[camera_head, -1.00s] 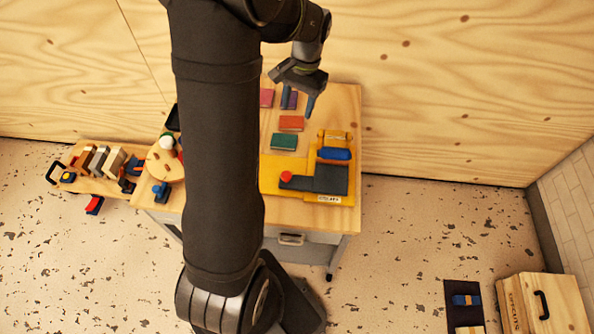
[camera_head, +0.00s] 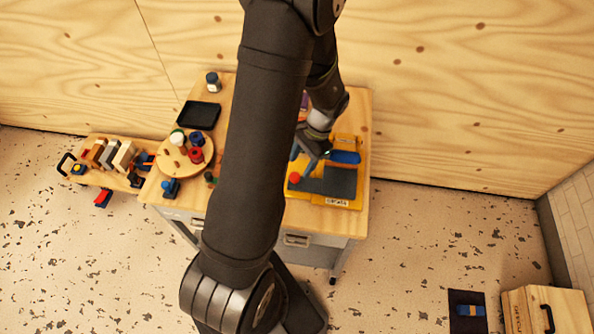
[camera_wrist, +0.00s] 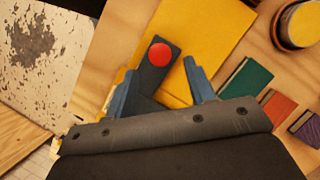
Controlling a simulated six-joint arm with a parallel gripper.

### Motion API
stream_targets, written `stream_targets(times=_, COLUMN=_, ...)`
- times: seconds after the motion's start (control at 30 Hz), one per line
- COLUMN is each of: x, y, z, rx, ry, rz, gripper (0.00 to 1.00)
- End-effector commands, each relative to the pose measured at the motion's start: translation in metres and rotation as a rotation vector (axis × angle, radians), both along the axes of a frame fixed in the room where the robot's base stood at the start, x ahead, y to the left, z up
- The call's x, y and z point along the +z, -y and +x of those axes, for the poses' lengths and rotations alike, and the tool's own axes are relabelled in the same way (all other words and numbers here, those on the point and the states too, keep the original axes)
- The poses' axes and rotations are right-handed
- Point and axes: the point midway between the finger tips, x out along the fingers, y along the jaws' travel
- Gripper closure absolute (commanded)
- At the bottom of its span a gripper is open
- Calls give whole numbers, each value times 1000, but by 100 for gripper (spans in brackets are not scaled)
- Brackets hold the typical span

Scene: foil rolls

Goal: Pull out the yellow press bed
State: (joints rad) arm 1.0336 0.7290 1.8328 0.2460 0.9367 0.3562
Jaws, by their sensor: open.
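The yellow press (camera_head: 349,143) stands at the right of the table, with a blue bar (camera_head: 344,157) across it. Its dark grey bed (camera_head: 341,183) lies on a yellow base, with a red knob (camera_head: 294,177) at the left end. In the wrist view the yellow plate (camera_wrist: 205,30), the grey arm-like strip (camera_wrist: 152,78) and the red knob (camera_wrist: 159,54) show between and beyond my fingers. My gripper (camera_wrist: 158,80) is open, with blue fingertips on either side of the strip. It also shows in the head view (camera_head: 309,155), above the press's left part. I cannot tell whether it touches. Nothing is held.
Green (camera_wrist: 245,82), orange (camera_wrist: 278,112) and purple (camera_wrist: 306,128) blocks lie beside the press. A round wooden board (camera_head: 184,157) with small items and a black tray (camera_head: 198,115) are to the left. A box (camera_head: 548,310) stands on the floor at right.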

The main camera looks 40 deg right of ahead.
Motion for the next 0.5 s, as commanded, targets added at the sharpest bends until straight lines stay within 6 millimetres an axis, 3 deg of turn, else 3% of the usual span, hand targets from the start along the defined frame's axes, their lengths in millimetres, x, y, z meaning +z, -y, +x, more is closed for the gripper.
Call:
stream_targets(times=0.2, x=-30, y=-13, z=0, rx=1, ry=-1, rz=3, gripper=50)
stream_targets(times=0.5, x=-40, y=-17, z=0, rx=1, ry=0, rz=0, gripper=50)
